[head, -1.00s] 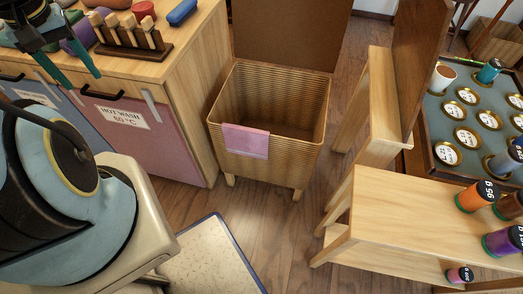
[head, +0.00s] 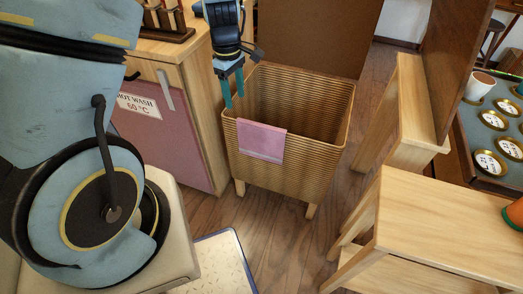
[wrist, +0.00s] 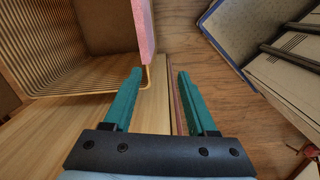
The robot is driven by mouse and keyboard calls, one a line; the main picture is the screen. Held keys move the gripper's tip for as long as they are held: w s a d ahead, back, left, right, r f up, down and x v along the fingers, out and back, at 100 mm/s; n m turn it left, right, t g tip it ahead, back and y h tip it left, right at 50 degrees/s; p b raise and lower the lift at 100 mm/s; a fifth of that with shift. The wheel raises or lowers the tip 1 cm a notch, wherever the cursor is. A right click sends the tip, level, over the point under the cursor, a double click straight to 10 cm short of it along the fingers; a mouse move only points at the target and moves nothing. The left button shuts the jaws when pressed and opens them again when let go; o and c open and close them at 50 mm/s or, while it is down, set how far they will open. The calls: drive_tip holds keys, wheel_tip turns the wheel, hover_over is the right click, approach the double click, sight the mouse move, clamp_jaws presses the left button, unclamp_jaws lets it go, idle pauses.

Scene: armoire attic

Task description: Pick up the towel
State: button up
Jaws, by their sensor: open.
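A pink towel (head: 261,141) hangs folded over the front rim of a wicker hamper (head: 300,160) in the head view. In the wrist view the towel (wrist: 144,28) shows edge-on at the top, draped over the hamper's thin rim. My gripper (head: 233,101) points down beside the hamper's left rim, to the left of the towel. In the wrist view my gripper (wrist: 158,75) has its two teal fingers apart with nothing between them. The towel and rim lie beyond the fingertips, nearer the left finger.
The hamper's brown lid (head: 315,35) stands open behind it. A wooden cabinet with a pink "hot wash" door (head: 165,135) is close on the left. A wooden step bench (head: 440,225) stands at right. Bare floor (head: 275,220) and a pale mat (head: 212,265) lie in front.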

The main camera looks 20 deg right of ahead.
sight(262, 125)
drive_tip(key=d+f, duration=0.2)
drive_tip(key=f, duration=0.1)
drive_tip(key=s+d+f+n+b, duration=0.1)
drive_tip(key=d+f, duration=0.2)
drive_tip(key=s+d+f+n+b, duration=0.1)
drive_tip(key=d+f, duration=0.1)
drive_tip(key=f, duration=0.2)
drive_tip(key=shift+d, duration=0.15)
wheel_tip(262, 125, down, 5)
drive_tip(key=shift+r+b, duration=0.2)
drive_tip(key=shift+b, duration=0.25)
wheel_tip(262, 125, down, 6)
drive_tip(key=shift+r, duration=0.1)
drive_tip(key=shift+c, duration=0.2)
clamp_jaws()
